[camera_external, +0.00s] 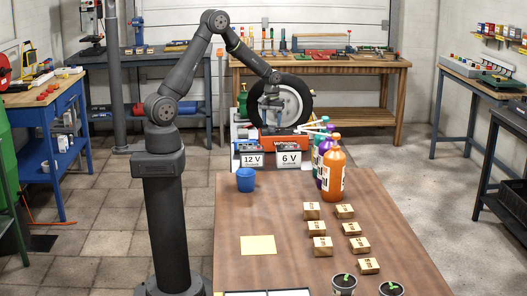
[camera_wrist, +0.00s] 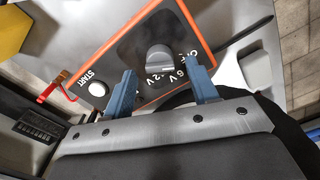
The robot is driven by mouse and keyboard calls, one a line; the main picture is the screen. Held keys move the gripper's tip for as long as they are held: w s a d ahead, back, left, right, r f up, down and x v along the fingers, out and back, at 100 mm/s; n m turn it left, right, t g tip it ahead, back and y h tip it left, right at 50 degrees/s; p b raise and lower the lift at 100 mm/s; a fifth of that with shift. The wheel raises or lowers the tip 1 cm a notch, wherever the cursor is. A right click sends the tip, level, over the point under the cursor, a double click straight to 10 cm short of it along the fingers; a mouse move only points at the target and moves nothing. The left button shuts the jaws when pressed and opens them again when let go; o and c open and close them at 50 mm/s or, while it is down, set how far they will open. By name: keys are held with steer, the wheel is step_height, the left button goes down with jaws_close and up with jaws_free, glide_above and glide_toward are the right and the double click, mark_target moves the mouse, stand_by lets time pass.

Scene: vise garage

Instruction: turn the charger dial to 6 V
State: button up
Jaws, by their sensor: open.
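The charger (camera_external: 283,145) is an orange box with a dark panel at the far end of the wooden table. In the wrist view its panel (camera_wrist: 130,59) carries a grey dial (camera_wrist: 159,57), a white START button and markings that include 6 V and 12 V. I cannot tell for sure which mark the dial points at. My gripper (camera_wrist: 164,88) is open; its two blue fingers stand either side of the dial's near side, apart from it. In the external view my gripper (camera_external: 272,103) is above the charger.
Signs reading 12 V (camera_external: 252,160) and 6 V (camera_external: 289,159) stand in front of the charger. Bottles (camera_external: 332,172) stand close on its right. A blue cup (camera_external: 245,180), wooden blocks (camera_external: 322,246) and a yellow sheet (camera_external: 258,245) are on the table. A wheel (camera_external: 283,103) stands behind.

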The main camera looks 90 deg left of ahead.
mark_target(272, 128)
steer(key=shift+f, duration=1.25)
steer(key=c, duration=1)
steer(key=shift+o, duration=0.2)
steer(key=shift+m, duration=0.4)
steer(key=m, duration=0.5)
steer(key=shift+m, duration=0.4)
steer(key=m, duration=0.5)
steer(key=shift+m, duration=0.3)
